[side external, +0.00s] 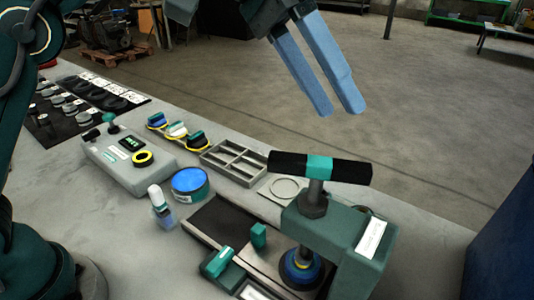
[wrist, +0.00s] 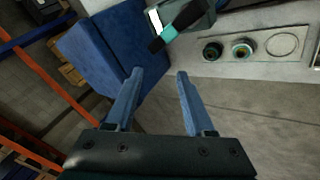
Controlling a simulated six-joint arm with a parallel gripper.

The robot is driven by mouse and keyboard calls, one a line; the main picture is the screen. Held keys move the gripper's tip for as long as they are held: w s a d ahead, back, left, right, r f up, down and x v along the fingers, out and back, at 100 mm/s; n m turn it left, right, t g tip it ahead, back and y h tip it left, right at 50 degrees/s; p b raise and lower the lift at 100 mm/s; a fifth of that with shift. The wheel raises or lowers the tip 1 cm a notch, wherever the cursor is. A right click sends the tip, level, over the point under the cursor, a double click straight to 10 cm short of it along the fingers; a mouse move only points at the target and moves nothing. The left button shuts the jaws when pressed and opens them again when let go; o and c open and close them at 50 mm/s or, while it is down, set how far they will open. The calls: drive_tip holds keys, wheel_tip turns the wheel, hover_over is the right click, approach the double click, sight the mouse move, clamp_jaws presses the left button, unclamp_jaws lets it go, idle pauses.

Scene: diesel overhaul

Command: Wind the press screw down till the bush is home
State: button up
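The green press (side external: 360,240) stands at the front right of the bench in the side view. Its crossbar handle (side external: 342,170), black with a teal middle, tops the grey screw (side external: 313,203). Under the press arm, a blue round part with a brass-coloured centre (side external: 303,266) sits below the screw; I cannot tell how far the bush is in. My gripper (side external: 338,112) is open and empty, above and apart from the handle. In the wrist view the handle (wrist: 183,25) is beyond the open fingers (wrist: 158,72), near the top edge.
A blue box-like body (side external: 508,235) stands to the right of the press. A grey divided tray (side external: 235,163), a blue-topped tin (side external: 190,183) and a control box (side external: 125,165) are on the bench to the left. The air around my gripper is clear.

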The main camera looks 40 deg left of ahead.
sight(319, 160)
drive_tip(key=s+n, duration=0.1)
drive_tip(key=n, duration=0.5)
drive_tip(key=s+a+n+t, duration=0.1)
drive_tip(key=n, duration=0.6)
drive_tip(key=s+n, duration=0.1)
drive_tip(key=n, duration=0.6)
drive_tip(key=shift+s+a+t+h, duration=0.25)
drive_tip(key=shift+t+h, duration=0.15)
drive_tip(key=n, duration=0.2)
drive_tip(key=s+a+f+n, duration=0.1)
drive_tip(key=n, duration=0.4)
drive_tip(key=shift+s+a+f+t, duration=0.15)
drive_tip(key=shift+s+f+t, duration=0.15)
drive_tip(key=shift+t, duration=0.1)
drive_tip(key=shift+f+n, duration=0.15)
drive_tip(key=shift+n, duration=0.25)
drive_tip(key=shift+w+d+f, duration=0.1)
drive_tip(key=shift+d+f, duration=0.2)
drive_tip(key=shift+x, duration=2.1)
drive_tip(key=shift+c, duration=0.3)
